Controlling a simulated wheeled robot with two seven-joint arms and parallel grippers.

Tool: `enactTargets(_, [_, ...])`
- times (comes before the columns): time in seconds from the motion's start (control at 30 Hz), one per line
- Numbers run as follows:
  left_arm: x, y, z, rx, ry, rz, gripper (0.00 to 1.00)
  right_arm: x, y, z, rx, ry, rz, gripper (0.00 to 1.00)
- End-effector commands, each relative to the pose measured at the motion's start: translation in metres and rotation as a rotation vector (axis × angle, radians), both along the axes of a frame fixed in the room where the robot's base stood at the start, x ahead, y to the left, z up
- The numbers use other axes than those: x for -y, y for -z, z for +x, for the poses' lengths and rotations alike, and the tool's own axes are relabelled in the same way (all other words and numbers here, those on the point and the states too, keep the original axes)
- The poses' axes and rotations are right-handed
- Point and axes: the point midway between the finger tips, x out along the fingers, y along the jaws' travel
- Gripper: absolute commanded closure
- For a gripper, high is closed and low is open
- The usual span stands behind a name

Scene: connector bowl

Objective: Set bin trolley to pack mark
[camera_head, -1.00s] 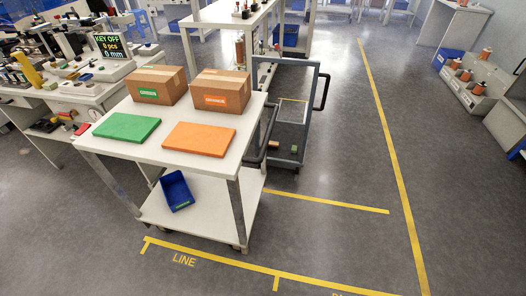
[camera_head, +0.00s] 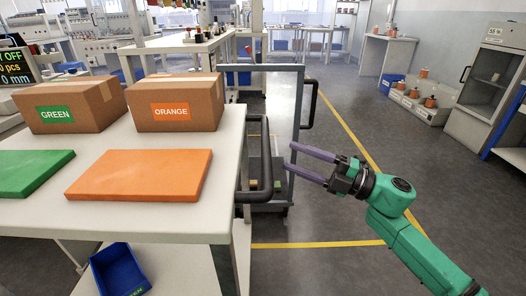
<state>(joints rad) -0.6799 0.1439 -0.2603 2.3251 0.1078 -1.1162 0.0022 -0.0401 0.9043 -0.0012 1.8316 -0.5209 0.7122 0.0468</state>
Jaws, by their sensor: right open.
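The white trolley (camera_head: 150,216) stands at the left, with a dark push handle (camera_head: 263,185) on its right end. It bears a GREEN-labelled carton (camera_head: 75,95), an ORANGE-labelled carton (camera_head: 175,92), a green pad (camera_head: 28,170) and an orange pad (camera_head: 142,174). A blue bin (camera_head: 119,270) is on its lower shelf. My right gripper (camera_head: 290,157) is open and empty, its fingers pointing left towards the handle, to the right of it in the picture. I cannot tell how far apart they are in depth. My left gripper is out of view. The lettered floor marks are out of view.
A grey-framed cart (camera_head: 299,100) with its own dark handle stands just behind the trolley. Yellow floor tape (camera_head: 320,244) runs across the floor at right. A grey cabinet (camera_head: 492,85) and a rack of copper spools (camera_head: 425,103) stand far right. The floor between is clear.

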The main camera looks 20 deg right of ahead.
Motion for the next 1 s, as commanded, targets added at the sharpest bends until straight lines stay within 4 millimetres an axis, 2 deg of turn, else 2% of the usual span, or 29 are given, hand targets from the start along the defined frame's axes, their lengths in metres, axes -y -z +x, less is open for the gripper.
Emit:
enactTargets(0.1, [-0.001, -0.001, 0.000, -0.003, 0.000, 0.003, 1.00, -0.022, -0.008, 0.017, 0.005, 0.000, 0.003, 0.43])
enactTargets(0.3, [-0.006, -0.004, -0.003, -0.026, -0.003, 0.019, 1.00, -0.053, -0.014, 0.041, 0.000, 0.002, 0.005, 0.43])
enactTargets(0.43, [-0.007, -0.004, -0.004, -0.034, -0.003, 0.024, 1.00, -0.061, -0.014, 0.048, -0.001, 0.003, 0.002, 0.43])
enactTargets(0.67, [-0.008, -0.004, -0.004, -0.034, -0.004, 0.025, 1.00, -0.062, -0.013, 0.048, -0.003, 0.002, 0.002, 0.43])
enactTargets(0.8, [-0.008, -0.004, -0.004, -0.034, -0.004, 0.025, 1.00, -0.062, -0.013, 0.048, -0.002, 0.002, 0.003, 0.97])
enactTargets(0.83, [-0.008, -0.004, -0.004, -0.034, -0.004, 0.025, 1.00, -0.062, -0.013, 0.048, -0.002, 0.002, 0.003, 1.00])
enactTargets(1.0, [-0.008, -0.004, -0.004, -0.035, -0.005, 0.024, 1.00, -0.062, -0.013, 0.048, -0.003, 0.002, 0.002, 1.00])
